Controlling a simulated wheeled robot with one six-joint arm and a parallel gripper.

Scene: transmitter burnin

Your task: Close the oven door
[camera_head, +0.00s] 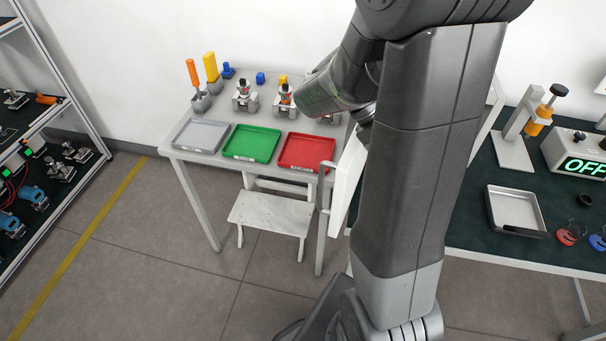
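A white upright panel (346,181), which looks like the oven door, stands out edge-on left of my arm's thick link. A grey vertical bar (325,190), apparently its handle, is on its left side. The door appears to be swung open, but my arm covers its right side and most of the oven body, so the hinge and opening angle cannot be seen. My gripper's fingers are hidden behind my arm, near the wrist above the door. I cannot tell whether they touch the door.
A table at left holds grey (200,136), green (252,143) and red trays (307,152), with fixtures behind. A white step stool (271,212) stands below. The dark bench at right holds a metal tray (516,210) and a box reading OFF (577,152). A shelf rack (70,95) is far left.

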